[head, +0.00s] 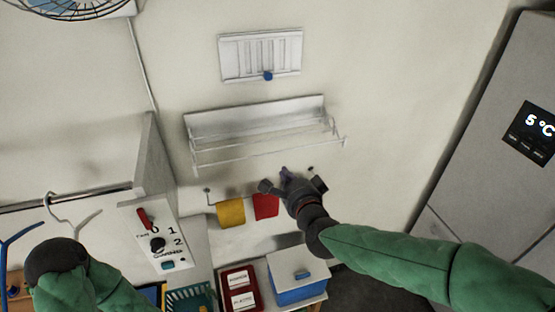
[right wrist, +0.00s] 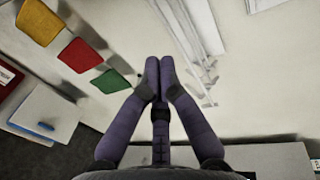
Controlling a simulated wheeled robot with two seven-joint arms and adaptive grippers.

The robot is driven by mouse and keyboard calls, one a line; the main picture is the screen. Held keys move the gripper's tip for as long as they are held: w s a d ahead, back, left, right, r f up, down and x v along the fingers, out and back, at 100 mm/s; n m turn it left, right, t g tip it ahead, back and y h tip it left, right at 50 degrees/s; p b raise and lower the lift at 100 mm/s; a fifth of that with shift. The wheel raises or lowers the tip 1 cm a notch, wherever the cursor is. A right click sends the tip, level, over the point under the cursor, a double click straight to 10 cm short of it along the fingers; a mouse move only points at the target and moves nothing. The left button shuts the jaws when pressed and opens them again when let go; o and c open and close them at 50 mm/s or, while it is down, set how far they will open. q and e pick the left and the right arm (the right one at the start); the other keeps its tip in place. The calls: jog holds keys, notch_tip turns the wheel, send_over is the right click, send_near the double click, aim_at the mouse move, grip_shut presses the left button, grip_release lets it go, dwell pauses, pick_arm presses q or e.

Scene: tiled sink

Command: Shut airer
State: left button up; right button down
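The white airer (head: 262,132) is mounted on the wall in the middle of the head view. Its rail frame stands out from the back panel, so it is unfolded. Part of its rails also shows in the right wrist view (right wrist: 190,40), just beyond and right of my fingers. My right gripper (head: 287,175) is just below the airer's front rail, apparently apart from it. In the right wrist view its two purple fingertips (right wrist: 159,68) are together with nothing visible between them. My left arm enters at the lower left, but its gripper does not show.
A vent (head: 260,55) with a blue knob is above the airer. Yellow (head: 231,212) and red cloths (head: 265,206) hang below it. A blue box with a white lid (head: 298,275) and a red container (head: 240,288) stand lower. A grey fridge (head: 500,150) is at right.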

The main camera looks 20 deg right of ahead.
aim_at(275, 153)
jog(key=w+f+p, duration=0.1)
jog(key=w, duration=0.6)
jog(key=shift+w+f+p, duration=0.2)
jog(key=shift+w+p, duration=0.15)
jog(key=shift+w, duration=0.05)
jog(key=shift+a, duration=0.1)
jog(key=w+b, duration=0.2)
jog(key=w, duration=0.2)
jog(key=shift+w+a, duration=0.1)
jog(key=shift+w, duration=0.25)
